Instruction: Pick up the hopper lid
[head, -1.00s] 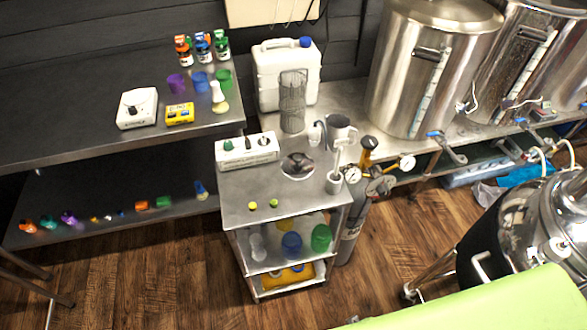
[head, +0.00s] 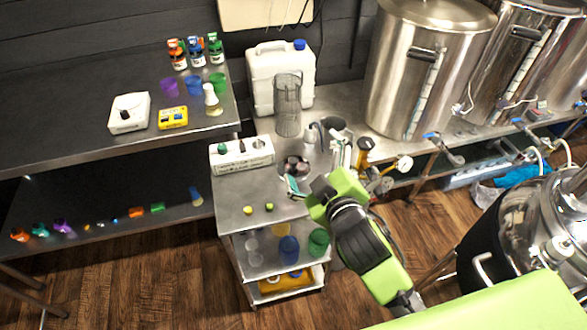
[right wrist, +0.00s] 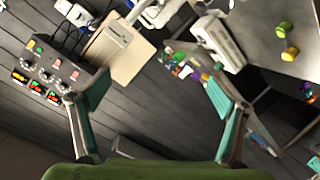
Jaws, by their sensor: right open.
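A small round, dark and shiny piece (head: 293,165) lies flat on the steel cart top (head: 234,196); it may be the hopper lid, but I cannot tell for sure. Behind it stands a grey cup-like part (head: 333,125), possibly the hopper, partly hidden by my gripper. My right gripper (head: 317,168) is open over the right side of the cart top, one teal-padded finger beside the round piece. In the right wrist view its two fingers (right wrist: 160,110) are spread wide with nothing between them. No lid is clear there. My left gripper is not in view.
A white box with knobs (head: 241,154) and two small yellow-green pieces (head: 258,209) share the cart top. A wire-mesh cylinder (head: 287,104) and a white jug (head: 279,75) stand behind. Steel kettles (head: 410,85) are at the back right; pressure gauges are close to the gripper.

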